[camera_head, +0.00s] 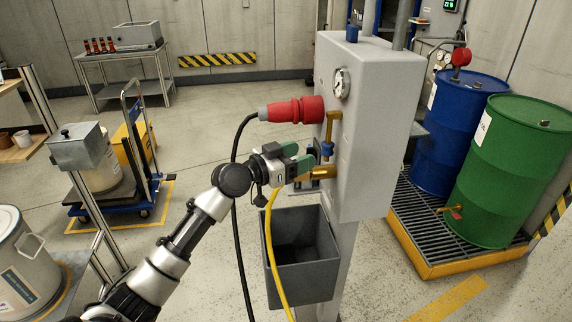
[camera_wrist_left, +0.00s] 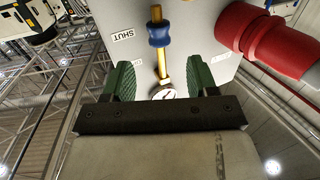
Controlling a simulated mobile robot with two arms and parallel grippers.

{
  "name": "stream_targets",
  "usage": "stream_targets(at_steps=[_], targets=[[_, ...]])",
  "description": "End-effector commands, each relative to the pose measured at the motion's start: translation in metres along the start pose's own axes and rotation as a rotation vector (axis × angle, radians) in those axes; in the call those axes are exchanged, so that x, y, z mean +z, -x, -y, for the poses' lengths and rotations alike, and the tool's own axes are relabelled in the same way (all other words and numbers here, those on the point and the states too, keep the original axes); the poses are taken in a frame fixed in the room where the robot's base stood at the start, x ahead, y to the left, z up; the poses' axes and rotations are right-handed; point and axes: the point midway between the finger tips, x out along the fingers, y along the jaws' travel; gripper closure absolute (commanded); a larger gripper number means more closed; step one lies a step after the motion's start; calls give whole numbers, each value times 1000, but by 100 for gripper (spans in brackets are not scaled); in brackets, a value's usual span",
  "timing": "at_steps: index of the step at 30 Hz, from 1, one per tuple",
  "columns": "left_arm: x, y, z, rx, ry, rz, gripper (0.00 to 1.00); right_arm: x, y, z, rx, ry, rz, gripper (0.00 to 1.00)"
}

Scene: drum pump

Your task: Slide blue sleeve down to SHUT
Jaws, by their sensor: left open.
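The blue sleeve (camera_head: 327,149) sits on a brass rod on the front of the grey cabinet (camera_head: 378,130). In the left wrist view the sleeve (camera_wrist_left: 158,34) is on the rod (camera_wrist_left: 162,68), beside the SHUT label (camera_wrist_left: 122,36), which reads upside down. My left gripper (camera_head: 308,160) is close to the cabinet front, just left of the sleeve. Its green-padded fingers (camera_wrist_left: 160,78) are open and empty. In the wrist view they stand on either side of the rod's line, apart from the sleeve. My right gripper is not in view.
A red plug (camera_head: 293,110) with a black cable sticks out just above my gripper. A gauge (camera_head: 342,83) is higher on the cabinet. A brass spout (camera_head: 322,172) and a grey bin (camera_head: 300,262) are below. Blue (camera_head: 453,135) and green (camera_head: 510,170) drums stand right.

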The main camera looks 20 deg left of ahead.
Motion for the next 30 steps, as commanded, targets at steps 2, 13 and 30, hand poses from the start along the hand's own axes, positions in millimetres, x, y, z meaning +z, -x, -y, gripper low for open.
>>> stream_targets(at_steps=[2,13,30], targets=[[3,16,0,1,-4,3,42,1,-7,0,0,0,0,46],[0,40,0,2,0,2,42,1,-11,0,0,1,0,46],[48,36,15,-64,51,68,42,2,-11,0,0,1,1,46]])
